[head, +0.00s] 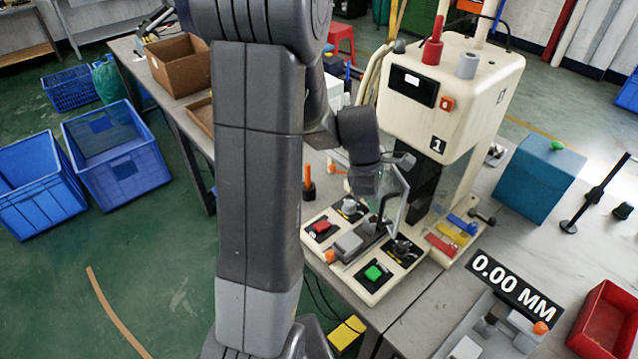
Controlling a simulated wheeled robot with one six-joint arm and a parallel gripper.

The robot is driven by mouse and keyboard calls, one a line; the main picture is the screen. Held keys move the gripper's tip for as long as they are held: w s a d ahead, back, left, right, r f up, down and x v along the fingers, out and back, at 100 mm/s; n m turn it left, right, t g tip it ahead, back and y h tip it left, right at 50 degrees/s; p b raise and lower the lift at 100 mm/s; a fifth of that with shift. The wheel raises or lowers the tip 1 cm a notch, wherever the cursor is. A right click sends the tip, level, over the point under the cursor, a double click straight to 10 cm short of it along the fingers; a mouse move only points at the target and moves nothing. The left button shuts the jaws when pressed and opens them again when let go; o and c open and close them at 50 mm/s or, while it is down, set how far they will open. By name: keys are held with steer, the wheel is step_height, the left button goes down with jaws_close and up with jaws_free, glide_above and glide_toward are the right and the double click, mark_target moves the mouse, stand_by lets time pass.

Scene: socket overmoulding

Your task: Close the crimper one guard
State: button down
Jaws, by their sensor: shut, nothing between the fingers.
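Crimper one (455,95) is the cream machine marked "1", standing on the bench right of my arm. Its guard (397,203) looks like a clear, thin-framed panel, standing tilted at the machine's front left, above the control base. A dark opening shows behind it, so the guard appears swung out from the front. My gripper (403,160) is at the upper edge of the guard, shut with nothing visible between its fingers. My wrist hides part of the guard, and I cannot tell whether the fingers touch it.
The control base (322,250) with red and green buttons lies in front of the crimper. A teal box (540,178) stands to the right. A gauge marked "0.00 MM" (515,287) and a red bin (608,322) are at the lower right. Blue crates (115,160) stand on the left floor.

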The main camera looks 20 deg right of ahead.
steer(key=s+d+p, duration=0.1)
steer(key=d, duration=0.7)
steer(key=shift+s+p, duration=0.3)
steer(key=shift+p, duration=0.1)
steer(key=shift+d, duration=0.1)
steer(key=w+a+r+b, duration=0.1)
steer(key=a+r, duration=0.5)
steer(key=r, duration=0.3)
steer(key=shift+w+a+r, duration=0.15)
steer(key=shift+w+r, duration=0.2)
steer(key=shift+r, duration=0.05)
